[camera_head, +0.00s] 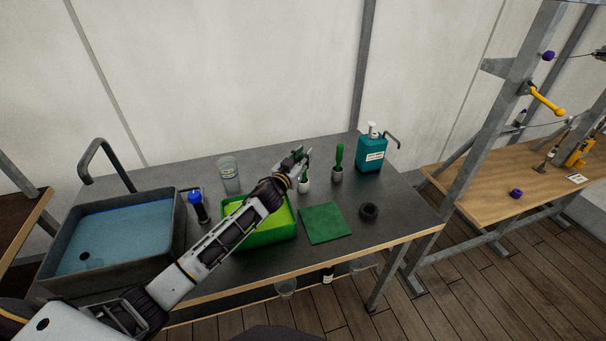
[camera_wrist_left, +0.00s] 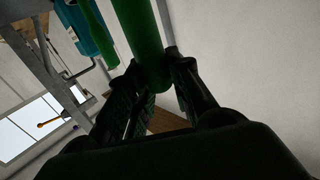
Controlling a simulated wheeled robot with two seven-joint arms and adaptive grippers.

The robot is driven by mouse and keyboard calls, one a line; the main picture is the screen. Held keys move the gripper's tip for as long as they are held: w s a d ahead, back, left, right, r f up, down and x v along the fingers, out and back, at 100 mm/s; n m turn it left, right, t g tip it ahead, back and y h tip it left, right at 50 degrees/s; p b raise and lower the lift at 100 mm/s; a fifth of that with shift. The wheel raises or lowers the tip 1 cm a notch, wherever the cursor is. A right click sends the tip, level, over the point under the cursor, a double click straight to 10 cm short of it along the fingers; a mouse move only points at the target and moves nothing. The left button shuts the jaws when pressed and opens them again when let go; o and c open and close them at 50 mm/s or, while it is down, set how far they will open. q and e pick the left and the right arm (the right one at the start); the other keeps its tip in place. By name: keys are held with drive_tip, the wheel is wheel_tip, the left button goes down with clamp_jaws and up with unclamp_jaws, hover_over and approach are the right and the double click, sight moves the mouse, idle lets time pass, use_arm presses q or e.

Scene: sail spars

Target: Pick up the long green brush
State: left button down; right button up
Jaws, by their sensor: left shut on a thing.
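My left gripper (camera_head: 300,158) reaches over the back of the dark worktop and is shut on a green brush. In the left wrist view the green handle (camera_wrist_left: 142,38) stands between the two fingers (camera_wrist_left: 155,88). In the head view the gripper hides most of this brush; a pale base (camera_head: 304,186) shows just below the gripper. Whether the brush is clear of the table cannot be told. A second green brush (camera_head: 339,158) stands upright in a grey holder to the right, apart from the gripper; it also shows in the left wrist view (camera_wrist_left: 98,32). My right gripper is out of view.
A teal soap bottle (camera_head: 371,153) stands at the back right. A green tub (camera_head: 270,237) lies under my left arm, with a green cloth (camera_head: 325,223) and a dark ring (camera_head: 369,211) to its right. A glass (camera_head: 229,174), blue-capped bottle (camera_head: 198,207) and sink (camera_head: 61,238) are left.

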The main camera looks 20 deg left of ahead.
use_arm(q)
drive_tip(key=shift+r, duration=0.15)
drive_tip(key=shift+r, duration=4.9)
drive_tip(key=shift+f, duration=0.1)
